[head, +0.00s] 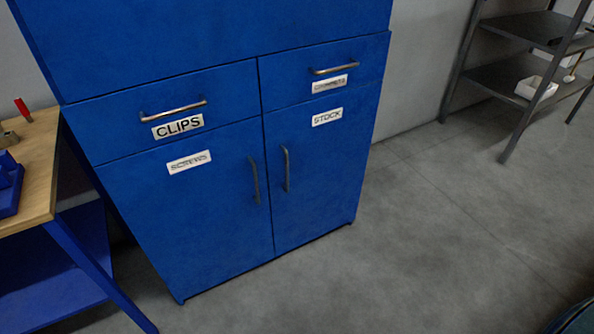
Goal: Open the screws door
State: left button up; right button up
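The screws door (190,215) is the lower left door of a blue cabinet (210,40). It is shut and carries a white label reading SCREWS (190,162). Its vertical metal handle (254,180) sits near the door's right edge. The stock door (325,180) beside it is also shut, with its own vertical handle (286,168) close to the screws handle. Neither of my grippers shows in the head view.
Above the doors are two shut drawers, the clips drawer (140,95) and another (360,80). A workbench (42,150) with a blue leg stands close at left. A dark shelf rack (510,80) stands at back right.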

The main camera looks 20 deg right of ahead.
aim_at(197, 205)
jog(key=i+l, duration=0.1)
jog(key=l, duration=0.35)
jog(key=i+l+z, duration=0.1)
jog(key=l, duration=0.4)
jog(key=i+l+z, duration=0.1)
jog(key=l, duration=0.35)
